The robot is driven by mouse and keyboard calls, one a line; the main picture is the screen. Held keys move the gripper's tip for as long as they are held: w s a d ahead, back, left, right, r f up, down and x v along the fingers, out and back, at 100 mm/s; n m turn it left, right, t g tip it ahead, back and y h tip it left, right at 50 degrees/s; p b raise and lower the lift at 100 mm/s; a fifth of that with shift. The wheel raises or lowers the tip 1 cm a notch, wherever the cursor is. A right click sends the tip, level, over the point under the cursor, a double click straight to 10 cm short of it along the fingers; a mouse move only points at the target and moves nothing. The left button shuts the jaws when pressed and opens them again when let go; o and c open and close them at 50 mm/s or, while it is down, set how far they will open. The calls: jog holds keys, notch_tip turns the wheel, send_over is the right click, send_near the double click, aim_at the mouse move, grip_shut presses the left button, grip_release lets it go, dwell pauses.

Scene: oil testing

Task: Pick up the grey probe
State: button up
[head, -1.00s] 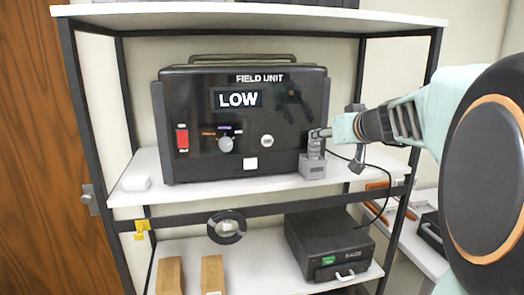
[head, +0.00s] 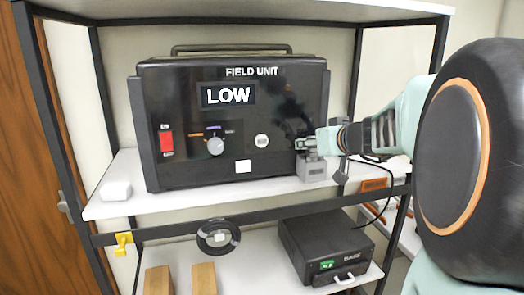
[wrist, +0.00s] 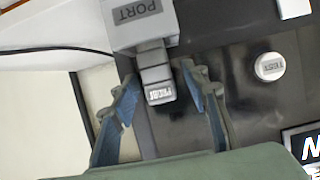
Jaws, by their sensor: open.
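The grey probe (wrist: 160,92), with a small upside-down label, sits in line with the grey port block (wrist: 140,18) in the wrist view. In the head view the port block (head: 312,169) stands on the shelf at the lower right front of the field unit (head: 280,100). My gripper (wrist: 160,77) is open, with one finger on each side of the probe. A gap shows between each finger and the probe. In the head view my gripper (head: 309,142) is just above the port block and hides most of the probe.
The field unit's display reads LOW; its red switch (head: 166,142) and knob (head: 215,146) are to the left. A round TEST button (wrist: 270,67) is right of my fingers. A black cable (wrist: 50,48) runs at the left. A dark box (head: 325,250) is on the lower shelf.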

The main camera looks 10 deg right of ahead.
jog(key=shift+s, duration=0.1)
grip_shut()
jog(key=shift+r, duration=0.2)
